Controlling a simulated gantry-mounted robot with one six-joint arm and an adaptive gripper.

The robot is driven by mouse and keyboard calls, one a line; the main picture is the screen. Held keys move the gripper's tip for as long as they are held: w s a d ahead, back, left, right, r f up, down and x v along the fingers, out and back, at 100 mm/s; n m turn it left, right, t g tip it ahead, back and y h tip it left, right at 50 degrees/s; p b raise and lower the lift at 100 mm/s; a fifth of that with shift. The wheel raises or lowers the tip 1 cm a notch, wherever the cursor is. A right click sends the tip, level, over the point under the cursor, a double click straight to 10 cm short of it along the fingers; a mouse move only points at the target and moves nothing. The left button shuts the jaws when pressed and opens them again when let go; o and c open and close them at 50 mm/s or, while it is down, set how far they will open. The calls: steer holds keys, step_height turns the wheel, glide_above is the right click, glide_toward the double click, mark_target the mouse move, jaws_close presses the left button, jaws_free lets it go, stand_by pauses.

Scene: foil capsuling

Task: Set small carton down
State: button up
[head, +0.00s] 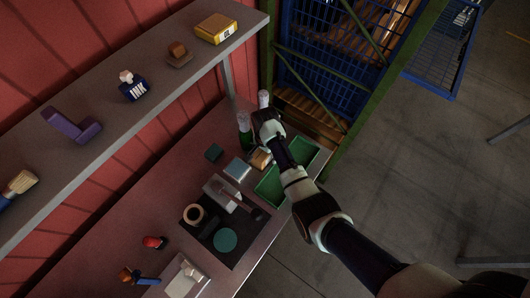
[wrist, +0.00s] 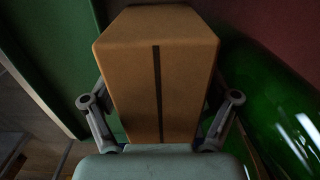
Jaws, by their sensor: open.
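The small carton (wrist: 158,75) is brown with a dark strip down its middle. It fills the centre of the wrist view, between the fingers of my open gripper (wrist: 161,112). The fingertips are hidden behind the carton, so I cannot tell whether they touch it. In the head view, the carton (head: 260,160) shows beside my arm, by the green tray (head: 270,186). My arm hides part of that area, and I cannot tell exactly what the carton rests on.
A green bottle (head: 244,132) stands close to the carton; the bottle (wrist: 275,105) is at right in the wrist view. Left of the tray are a pale blue block (head: 237,169), a dark mat (head: 244,251) and a tape roll (head: 193,215). A shelf (head: 165,72) overhangs the bench's back.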

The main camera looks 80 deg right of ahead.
step_height(320, 180, up, 12)
steer(key=shift+r+p, duration=0.15)
steer(key=shift+p, duration=0.7)
